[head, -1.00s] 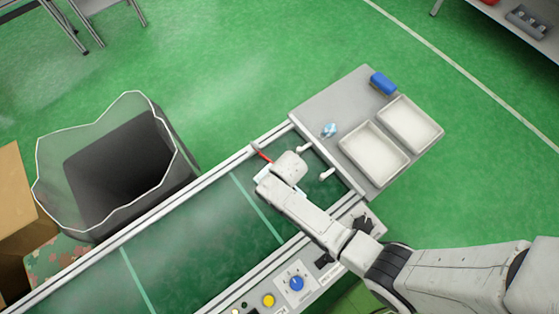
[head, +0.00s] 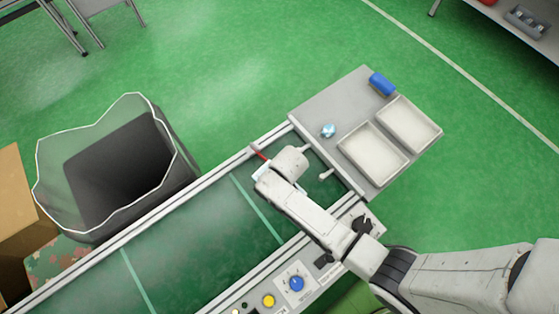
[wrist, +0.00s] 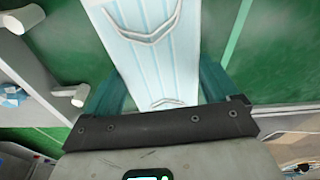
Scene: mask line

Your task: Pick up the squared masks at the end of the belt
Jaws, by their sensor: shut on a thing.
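A pale blue and white pleated mask (wrist: 150,50) lies between the teal fingers of my gripper (wrist: 160,84) in the wrist view. My gripper is shut on it. Whether there are more masks beneath it cannot be told. In the head view my gripper (head: 274,182) is over the end of the green belt (head: 190,245), and my wrist covers most of the mask. Only a pale edge of the mask (head: 262,170) shows there.
A grey table (head: 325,105) adjoins the belt's end, bearing two empty white trays (head: 373,155) (head: 409,126), a blue block (head: 382,83) and a small crumpled light-blue item (head: 328,130). White pegs (head: 325,175) stand at the belt end. A dark lined bin (head: 125,165) stands at left.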

